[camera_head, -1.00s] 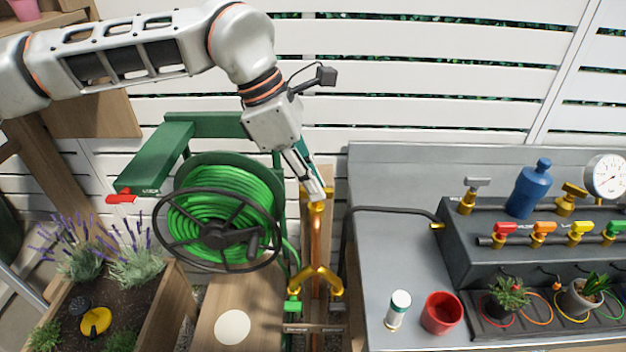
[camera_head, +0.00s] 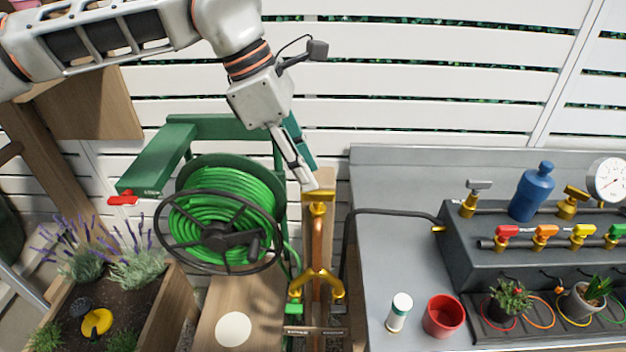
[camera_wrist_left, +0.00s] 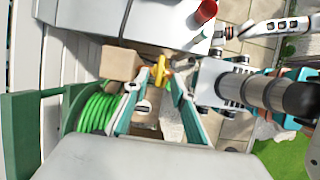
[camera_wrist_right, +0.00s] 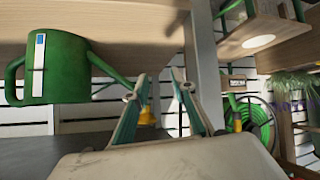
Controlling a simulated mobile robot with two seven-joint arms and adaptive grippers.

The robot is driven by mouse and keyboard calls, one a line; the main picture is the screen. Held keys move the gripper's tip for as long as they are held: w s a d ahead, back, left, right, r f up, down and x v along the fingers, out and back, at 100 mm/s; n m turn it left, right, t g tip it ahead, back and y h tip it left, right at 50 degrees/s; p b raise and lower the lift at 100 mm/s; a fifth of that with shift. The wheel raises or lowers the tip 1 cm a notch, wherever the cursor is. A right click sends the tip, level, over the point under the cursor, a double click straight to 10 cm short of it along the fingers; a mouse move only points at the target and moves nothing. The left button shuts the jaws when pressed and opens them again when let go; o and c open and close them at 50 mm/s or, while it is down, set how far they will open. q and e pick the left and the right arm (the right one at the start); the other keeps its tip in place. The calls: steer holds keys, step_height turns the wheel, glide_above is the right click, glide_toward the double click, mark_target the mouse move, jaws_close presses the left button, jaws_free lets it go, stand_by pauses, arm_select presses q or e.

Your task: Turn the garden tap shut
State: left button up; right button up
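The brass garden tap (camera_head: 318,208) stands on top of a copper pipe beside a wooden post, right of the hose reel. Its brass handle lies crosswise in the head view. My left gripper (camera_head: 312,180) is just above and behind the handle, with its fingertips close to it. In the left wrist view, the left gripper (camera_wrist_left: 154,88) is open, and the yellow tap handle (camera_wrist_left: 160,70) shows at the gap between its fingertips. I cannot tell whether they touch. My right gripper (camera_wrist_right: 159,80) is open and empty in the right wrist view, away from the tap.
The green hose reel (camera_head: 225,215) stands left of the tap, and a brass Y-splitter (camera_head: 318,280) is below it. The grey bench (camera_head: 385,240) on the right holds a red pot (camera_head: 443,315). A green watering can (camera_wrist_right: 60,70) shows in the right wrist view.

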arm_select(q)
steer(key=v, duration=0.8)
